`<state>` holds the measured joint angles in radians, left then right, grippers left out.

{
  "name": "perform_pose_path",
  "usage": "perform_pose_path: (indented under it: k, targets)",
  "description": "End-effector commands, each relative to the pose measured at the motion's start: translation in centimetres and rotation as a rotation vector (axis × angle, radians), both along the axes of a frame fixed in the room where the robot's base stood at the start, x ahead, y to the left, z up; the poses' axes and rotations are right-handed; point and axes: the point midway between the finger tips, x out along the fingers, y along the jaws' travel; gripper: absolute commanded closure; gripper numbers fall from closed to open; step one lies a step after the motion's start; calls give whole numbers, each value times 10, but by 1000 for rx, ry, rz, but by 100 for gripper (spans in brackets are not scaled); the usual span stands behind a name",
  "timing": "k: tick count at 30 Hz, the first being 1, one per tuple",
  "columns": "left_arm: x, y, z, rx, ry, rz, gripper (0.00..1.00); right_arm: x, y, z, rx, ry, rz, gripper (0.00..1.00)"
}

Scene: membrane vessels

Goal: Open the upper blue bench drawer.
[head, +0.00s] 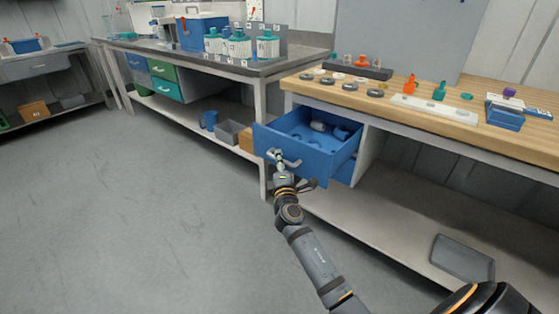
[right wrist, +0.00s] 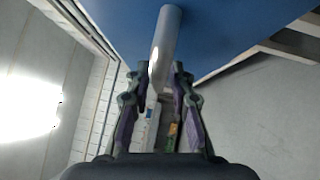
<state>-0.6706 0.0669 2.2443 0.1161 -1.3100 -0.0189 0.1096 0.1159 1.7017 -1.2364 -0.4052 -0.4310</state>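The upper blue bench drawer (head: 290,154) stands pulled out from under the wooden bench top in the head view. A few grey and blue items show inside it. Its grey bar handle (right wrist: 166,45) is on the front panel. My right gripper (head: 281,160) is at this handle. The blue drawer front fills the top of that view. My left gripper is not in view.
The wooden bench top (head: 480,133) carries several grey discs, coloured fittings and a blue block (head: 505,118). A grey tray (head: 462,259) lies on the shelf below. A second bench (head: 215,66) with green and blue drawers stands left. The floor (head: 130,210) at left is clear.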

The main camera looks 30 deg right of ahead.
Motion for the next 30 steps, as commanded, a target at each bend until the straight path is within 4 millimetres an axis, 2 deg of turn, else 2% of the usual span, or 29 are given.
perform_pose_path:
  k: [10,13,24,30]
  targets:
    - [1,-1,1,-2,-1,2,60,0,0,1,-1,-2,0,64]
    - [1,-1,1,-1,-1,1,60,-7,3,-1,0,-1,1,64]
    - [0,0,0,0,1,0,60,-84,34,-14,3,2,0,64]
    - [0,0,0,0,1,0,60,-107,43,-16,1,0,0,64]
